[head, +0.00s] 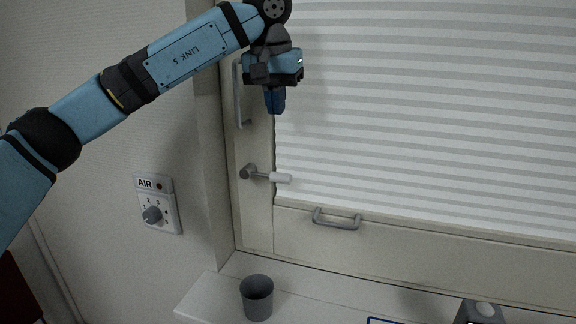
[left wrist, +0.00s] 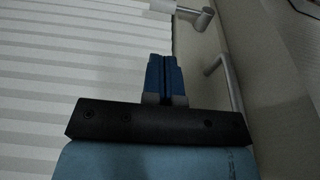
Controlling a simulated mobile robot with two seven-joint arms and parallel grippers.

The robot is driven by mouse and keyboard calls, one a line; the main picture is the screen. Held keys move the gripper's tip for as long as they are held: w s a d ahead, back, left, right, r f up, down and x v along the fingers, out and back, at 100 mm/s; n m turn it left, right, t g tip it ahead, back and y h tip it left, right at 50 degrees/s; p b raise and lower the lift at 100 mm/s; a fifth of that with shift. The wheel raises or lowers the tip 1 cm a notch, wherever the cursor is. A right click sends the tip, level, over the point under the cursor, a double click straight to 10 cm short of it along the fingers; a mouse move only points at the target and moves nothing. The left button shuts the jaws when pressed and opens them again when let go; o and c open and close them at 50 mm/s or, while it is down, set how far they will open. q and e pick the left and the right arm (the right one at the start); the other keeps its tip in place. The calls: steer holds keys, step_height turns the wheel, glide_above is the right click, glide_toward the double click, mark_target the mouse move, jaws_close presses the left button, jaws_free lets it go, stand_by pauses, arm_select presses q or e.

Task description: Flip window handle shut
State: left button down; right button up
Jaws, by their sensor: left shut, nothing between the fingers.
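The window handle (head: 268,175) is a grey lever with a white grip on the left side of the window frame in the head view. It points to the right, roughly horizontal. In the left wrist view the handle (left wrist: 188,10) shows at the top, partly cut off by the picture edge. My left gripper (head: 275,104) has blue fingers pointing down and is shut and empty. It is above the handle and apart from it. The fingers also show in the left wrist view (left wrist: 164,77). My right gripper is not in view.
A vertical grey bar handle (head: 238,95) is on the frame beside my gripper. A pleated blind (head: 430,110) covers the window, with a grey pull handle (head: 337,222) below it. An AIR dial panel (head: 158,204) is on the left wall. A grey cup (head: 257,298) stands on the sill.

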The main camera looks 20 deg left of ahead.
mark_target(281, 174)
arm_select(q)
steer(key=shift+a, duration=0.1)
steer(key=w+f, duration=0.1)
steer(key=f, duration=0.3)
steer(key=w+f+p, duration=0.1)
steer(key=f, duration=0.4)
steer(key=f+p, duration=0.1)
steer(key=f, duration=0.3)
steer(key=shift+w+f, duration=0.3)
steer(key=shift+w, duration=0.1)
steer(key=shift+w+f, duration=0.1)
